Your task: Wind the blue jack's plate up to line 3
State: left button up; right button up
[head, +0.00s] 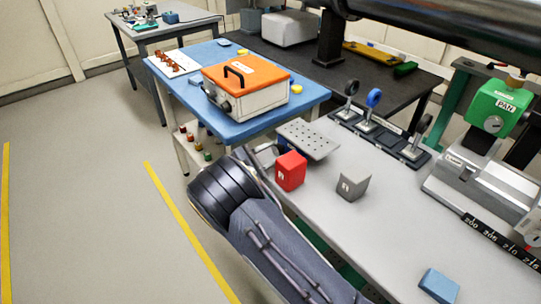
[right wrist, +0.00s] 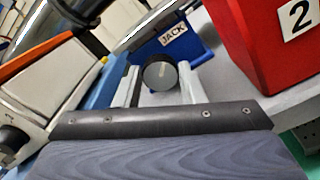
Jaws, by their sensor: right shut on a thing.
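The jack's round dark knob (right wrist: 160,73) faces the right wrist camera. My right gripper (right wrist: 160,82) is shut on the knob, one pale finger on each side. In the head view my right gripper (head: 264,153) is beside the plate, partly hidden by my own wrist. I cannot see the jack's scale lines, so the plate's height against line 3 cannot be read. My left gripper is not in view.
A red block (head: 290,171) stands close beside the jack and my gripper; it shows large in the right wrist view (right wrist: 262,45), marked 2. A grey block (head: 354,184) stands to its right. An orange-lidded box (head: 247,85) is on the blue table behind.

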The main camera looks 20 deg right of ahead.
jog(key=o, duration=1)
jog(key=shift+b+v, duration=0.3)
jog(key=shift+v, duration=3.65)
